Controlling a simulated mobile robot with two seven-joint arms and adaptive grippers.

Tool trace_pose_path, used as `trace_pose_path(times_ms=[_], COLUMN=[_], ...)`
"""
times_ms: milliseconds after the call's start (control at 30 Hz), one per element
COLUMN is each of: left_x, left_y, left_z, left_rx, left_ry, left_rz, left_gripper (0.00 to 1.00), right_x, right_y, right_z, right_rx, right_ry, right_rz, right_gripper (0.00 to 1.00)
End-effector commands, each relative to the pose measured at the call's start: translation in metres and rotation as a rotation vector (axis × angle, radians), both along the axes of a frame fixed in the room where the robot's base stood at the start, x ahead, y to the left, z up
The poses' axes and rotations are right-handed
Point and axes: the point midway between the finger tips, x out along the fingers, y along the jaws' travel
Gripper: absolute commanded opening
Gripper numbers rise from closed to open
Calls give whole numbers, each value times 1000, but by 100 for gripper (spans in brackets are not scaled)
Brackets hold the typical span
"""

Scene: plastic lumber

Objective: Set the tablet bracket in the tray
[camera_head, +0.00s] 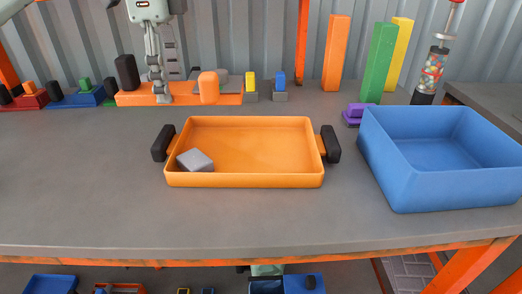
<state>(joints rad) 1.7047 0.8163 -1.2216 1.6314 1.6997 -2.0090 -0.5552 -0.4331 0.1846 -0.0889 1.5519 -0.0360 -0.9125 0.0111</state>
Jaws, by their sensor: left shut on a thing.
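An orange tray (245,180) with a black handle at each end stands in the middle of the table. A grey block (195,160) lies tilted in its left front corner. My left gripper (161,96) points down at the back left, behind the tray, with its fingertips at a long orange piece (130,98). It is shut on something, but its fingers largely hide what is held. I cannot tell for certain which thing is the tablet bracket. My right gripper is not in view.
A deep blue bin (430,187) stands right of the tray, with a small purple piece (353,115) behind its corner. Tall orange (336,55), green (379,62) and yellow (399,55) posts stand behind.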

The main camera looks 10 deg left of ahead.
Motion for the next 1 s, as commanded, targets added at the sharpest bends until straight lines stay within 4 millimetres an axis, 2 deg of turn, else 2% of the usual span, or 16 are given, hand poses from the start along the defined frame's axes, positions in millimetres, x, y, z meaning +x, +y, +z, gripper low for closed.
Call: trace_pose_path(times_ms=[167, 267, 400, 700, 833, 1000], left_x=[3, 5, 12, 31, 36, 38], left_y=[7, 2, -23, -83, -98, -103], left_z=[0, -5, -20, -56, -65, -72], left_rx=[-2, -1, -1, 0, -1, -2], left_ry=[-1, 1, 2, 0, 0, -1], left_rz=[-8, -12, -15, -13, -10, -9], left_gripper=[0, 0, 0, 0, 0, 0], right_x=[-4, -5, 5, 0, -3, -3], right_y=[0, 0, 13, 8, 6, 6], right_z=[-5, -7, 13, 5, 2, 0], right_rx=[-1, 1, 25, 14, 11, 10], right_ry=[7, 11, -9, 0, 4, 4], right_rz=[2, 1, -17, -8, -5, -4], right_gripper=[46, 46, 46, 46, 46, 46])
